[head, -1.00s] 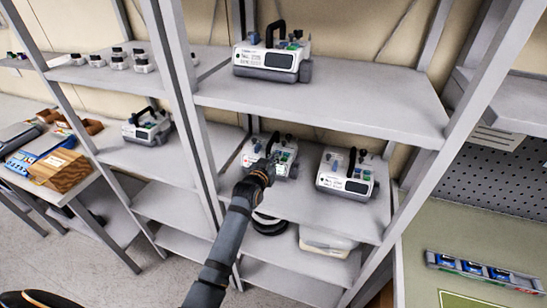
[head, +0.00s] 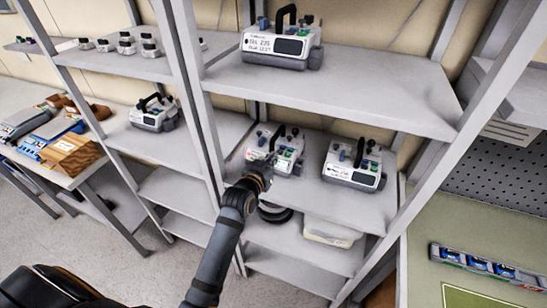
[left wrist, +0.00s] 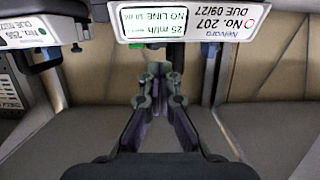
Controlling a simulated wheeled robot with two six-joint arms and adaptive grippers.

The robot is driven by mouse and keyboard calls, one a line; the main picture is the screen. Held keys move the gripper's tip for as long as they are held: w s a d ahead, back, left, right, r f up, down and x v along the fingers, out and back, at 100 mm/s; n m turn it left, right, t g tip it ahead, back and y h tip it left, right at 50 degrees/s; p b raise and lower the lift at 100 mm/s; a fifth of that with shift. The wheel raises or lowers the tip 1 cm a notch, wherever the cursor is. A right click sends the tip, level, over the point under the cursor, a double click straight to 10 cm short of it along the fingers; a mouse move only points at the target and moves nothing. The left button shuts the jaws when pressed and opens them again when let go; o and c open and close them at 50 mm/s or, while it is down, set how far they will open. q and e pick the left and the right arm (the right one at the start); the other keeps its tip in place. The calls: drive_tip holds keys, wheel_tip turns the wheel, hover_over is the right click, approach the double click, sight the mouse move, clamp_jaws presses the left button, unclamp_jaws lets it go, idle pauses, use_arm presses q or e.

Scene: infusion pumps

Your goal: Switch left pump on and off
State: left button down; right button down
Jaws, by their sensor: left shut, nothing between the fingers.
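The left pump (head: 275,151) is a white and grey box with a dark handle, standing on the middle shelf. In the left wrist view, which is upside down, a pump marked No. 207 (left wrist: 195,22) shows a pale green lit screen reading 25 ml/h and NO LINE. My left gripper (head: 268,165) is in front of the left pump and covers part of its lower front. In the left wrist view the gripper (left wrist: 158,72) is shut with nothing between its fingertips; I cannot tell whether it touches the pump. My right gripper is not in view.
A second pump (head: 354,165) stands to the right on the same shelf. Another pump (head: 281,45) is on the shelf above, and one (head: 153,114) is on the rack to the left. Rack posts flank the arm. A white bin (head: 331,232) sits below.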

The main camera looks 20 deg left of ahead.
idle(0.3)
use_arm(q)
drive_tip(key=s+a+f+g, duration=0.1)
drive_tip(key=s+f+g, duration=0.35)
drive_tip(key=s, duration=0.45)
drive_tip(key=s+a+f+g+y, duration=0.15)
drive_tip(key=s+f+g, duration=0.3)
drive_tip(key=s, duration=0.55)
drive_tip(key=s+a+f+g, duration=0.25)
drive_tip(key=s+f, duration=0.25)
drive_tip(key=s, duration=0.4)
wheel_tip(320, 180, down, 27)
drive_tip(key=s+a+g+b, duration=0.2)
drive_tip(key=s, duration=0.1)
drive_tip(key=s+a+f+b, duration=0.1)
drive_tip(key=s+f, duration=1.6)
drive_tip(key=s, duration=0.1)
drive_tip(key=shift+f+g+b, duration=0.35)
drive_tip(key=shift+f, duration=0.05)
drive_tip(key=shift+s, duration=0.1)
